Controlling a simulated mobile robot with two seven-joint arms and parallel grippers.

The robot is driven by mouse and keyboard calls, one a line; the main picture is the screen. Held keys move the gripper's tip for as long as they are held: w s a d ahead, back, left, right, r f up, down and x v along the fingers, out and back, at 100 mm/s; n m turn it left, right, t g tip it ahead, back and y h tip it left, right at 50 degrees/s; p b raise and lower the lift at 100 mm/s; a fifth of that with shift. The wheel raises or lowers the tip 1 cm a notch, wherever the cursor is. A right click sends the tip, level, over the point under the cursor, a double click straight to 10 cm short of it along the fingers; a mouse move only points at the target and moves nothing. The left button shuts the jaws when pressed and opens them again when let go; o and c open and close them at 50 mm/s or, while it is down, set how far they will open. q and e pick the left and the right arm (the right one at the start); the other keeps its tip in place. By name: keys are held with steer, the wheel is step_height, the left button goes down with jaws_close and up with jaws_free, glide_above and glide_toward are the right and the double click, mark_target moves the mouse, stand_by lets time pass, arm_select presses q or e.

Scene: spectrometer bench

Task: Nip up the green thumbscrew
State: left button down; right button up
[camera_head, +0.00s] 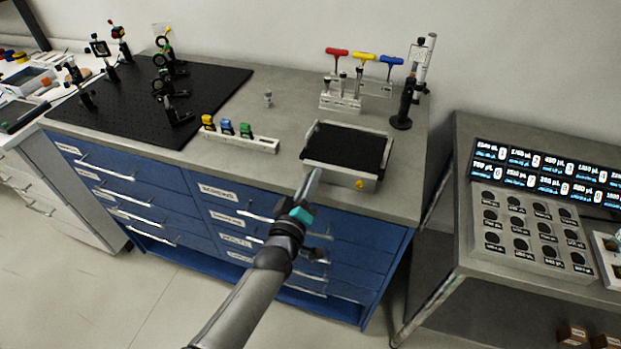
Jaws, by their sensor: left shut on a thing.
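A shallow box with a black top (348,148) and a light metal rim stands near the front edge of the grey bench. A yellow thumbscrew (360,184) shows on its front face, toward the right. My left gripper (314,177) is at the left end of that front face and is shut. The fingers hide what they hold; from its place this looks to be the green thumbscrew, which I cannot see itself. My right gripper is not in view.
A white rack (262,143) with yellow, blue and green-topped pieces lies left of the box. A stand (340,102) with red, yellow and blue T-handle drivers is behind it. A black post stand (402,122) is at back right. A black breadboard (140,105) with optics fills the left.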

arm_select(q)
steer(key=shift+m, duration=0.4)
steer(key=c, duration=0.8)
jaws_free()
steer(key=p+v, duration=0.1)
steer(key=v, duration=1.4)
steer(key=shift+s+a, duration=0.1)
